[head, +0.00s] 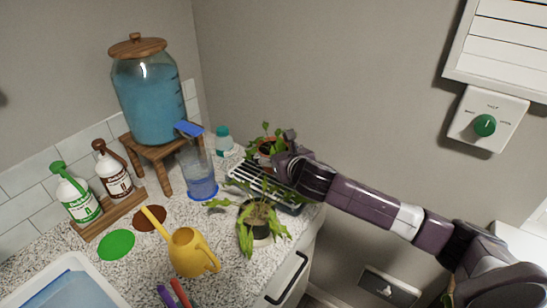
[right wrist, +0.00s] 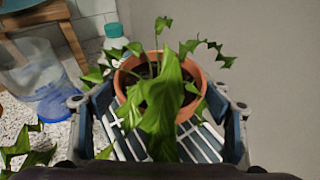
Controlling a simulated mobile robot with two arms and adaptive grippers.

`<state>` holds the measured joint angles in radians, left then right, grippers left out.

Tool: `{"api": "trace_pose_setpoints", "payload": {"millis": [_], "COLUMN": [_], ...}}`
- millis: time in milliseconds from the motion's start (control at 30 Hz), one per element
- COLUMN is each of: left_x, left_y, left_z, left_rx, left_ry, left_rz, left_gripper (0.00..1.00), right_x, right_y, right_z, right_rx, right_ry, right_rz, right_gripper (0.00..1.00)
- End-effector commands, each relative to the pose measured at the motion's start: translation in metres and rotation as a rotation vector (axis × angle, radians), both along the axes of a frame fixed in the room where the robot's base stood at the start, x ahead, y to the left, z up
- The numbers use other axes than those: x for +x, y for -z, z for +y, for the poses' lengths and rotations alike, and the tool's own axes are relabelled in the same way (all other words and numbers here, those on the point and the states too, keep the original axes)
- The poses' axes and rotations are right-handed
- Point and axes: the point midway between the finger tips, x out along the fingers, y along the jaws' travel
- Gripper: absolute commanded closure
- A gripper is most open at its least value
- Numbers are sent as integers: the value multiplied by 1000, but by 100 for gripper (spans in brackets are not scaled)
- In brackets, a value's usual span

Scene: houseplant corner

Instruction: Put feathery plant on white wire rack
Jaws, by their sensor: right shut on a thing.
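The feathery plant (head: 265,147), green with lobed leaves in a terracotta pot, is at the back right of the counter, over the white wire rack (head: 240,177). In the right wrist view its pot (right wrist: 199,82) is between my fingers, and the rack's white bars (right wrist: 205,143) show below it. I cannot tell whether the pot rests on the bars. My right gripper (head: 278,160) reaches in from the right and is shut on this plant; a large leaf hides part of the pot. My left gripper is not in view.
A second leafy plant (head: 258,222) stands right in front of the rack. A blue-based clear jug (head: 201,180) is left of it, below the blue-filled dispenser (head: 150,95). A yellow watering can (head: 190,252), spray bottles (head: 77,195) and a teal-capped bottle (head: 223,138) stand nearby.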

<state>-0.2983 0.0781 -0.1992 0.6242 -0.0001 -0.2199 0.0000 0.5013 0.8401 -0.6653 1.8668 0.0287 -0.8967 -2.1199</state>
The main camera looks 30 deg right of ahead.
Motion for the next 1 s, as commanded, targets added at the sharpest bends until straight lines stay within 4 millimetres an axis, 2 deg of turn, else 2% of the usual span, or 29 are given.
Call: {"api": "trace_pose_setpoints", "payload": {"millis": [33,167,567,600,733,1000], "left_x": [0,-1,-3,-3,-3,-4], "left_y": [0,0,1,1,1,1], "left_z": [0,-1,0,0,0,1], "left_rx": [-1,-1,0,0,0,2], "left_ry": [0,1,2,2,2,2], "left_rz": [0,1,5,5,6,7], "left_gripper": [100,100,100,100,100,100], "right_x": [0,0,1,0,0,0], "right_y": [9,21,25,27,27,27], "right_z": [0,0,0,0,0,0], "right_rx": [3,2,1,1,1,1], "right_ry": [1,1,0,0,0,0], "right_rz": [1,-2,-4,0,1,1], "right_gripper": [76,76,76,26,11,11]}}
